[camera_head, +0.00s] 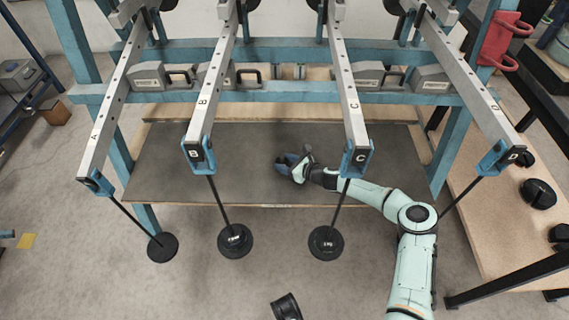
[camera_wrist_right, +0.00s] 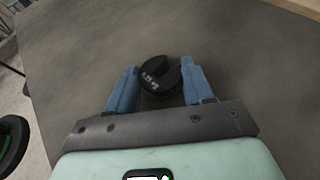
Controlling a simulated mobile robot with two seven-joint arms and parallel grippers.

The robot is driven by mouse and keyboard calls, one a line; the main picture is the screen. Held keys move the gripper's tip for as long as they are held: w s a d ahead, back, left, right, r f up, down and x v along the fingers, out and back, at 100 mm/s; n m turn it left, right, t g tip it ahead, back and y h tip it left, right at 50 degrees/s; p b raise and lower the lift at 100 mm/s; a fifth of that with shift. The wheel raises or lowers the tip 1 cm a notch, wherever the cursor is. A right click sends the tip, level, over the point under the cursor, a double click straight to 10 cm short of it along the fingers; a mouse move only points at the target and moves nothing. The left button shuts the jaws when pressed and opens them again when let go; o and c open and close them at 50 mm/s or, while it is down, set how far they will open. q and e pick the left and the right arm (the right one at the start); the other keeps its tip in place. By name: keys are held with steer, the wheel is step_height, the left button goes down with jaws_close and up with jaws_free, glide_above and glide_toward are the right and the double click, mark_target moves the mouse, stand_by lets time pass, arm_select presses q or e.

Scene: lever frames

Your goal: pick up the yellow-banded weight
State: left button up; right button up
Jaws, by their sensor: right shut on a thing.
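My right gripper (camera_head: 286,160) reaches over the grey board between the B and C levers. In the right wrist view its blue fingers (camera_wrist_right: 157,70) are on either side of a small black slotted weight (camera_wrist_right: 160,80), shut on it. Pale lettering shows on the weight's upper face. No yellow band can be made out on it. In the head view this weight is too small and covered to tell from the gripper. Whether it touches the board cannot be told. My left gripper is not in view.
Levers A (camera_head: 105,130), B (camera_head: 208,100), C (camera_head: 352,110) and D (camera_head: 480,105) overhang the grey board (camera_head: 165,165). Black weights hang on rods below A (camera_head: 162,247), B (camera_head: 235,241) and C (camera_head: 326,243). More black weights (camera_head: 538,193) lie on the wooden table at right.

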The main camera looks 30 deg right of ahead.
mark_target(286, 164)
step_height(286, 164, up, 4)
steer(key=shift+f+p, duration=0.2)
steer(key=shift+p, duration=0.35)
step_height(286, 164, up, 4)
steer(key=shift+r+p, duration=0.2)
steer(key=shift+p, duration=0.55)
arm_select(q)
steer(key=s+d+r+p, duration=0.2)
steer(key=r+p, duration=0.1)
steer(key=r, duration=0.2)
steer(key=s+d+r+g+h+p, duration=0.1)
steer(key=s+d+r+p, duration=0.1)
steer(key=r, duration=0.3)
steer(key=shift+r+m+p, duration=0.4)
steer(key=shift+p, duration=0.1)
arm_select(e)
step_height(286, 164, up, 15)
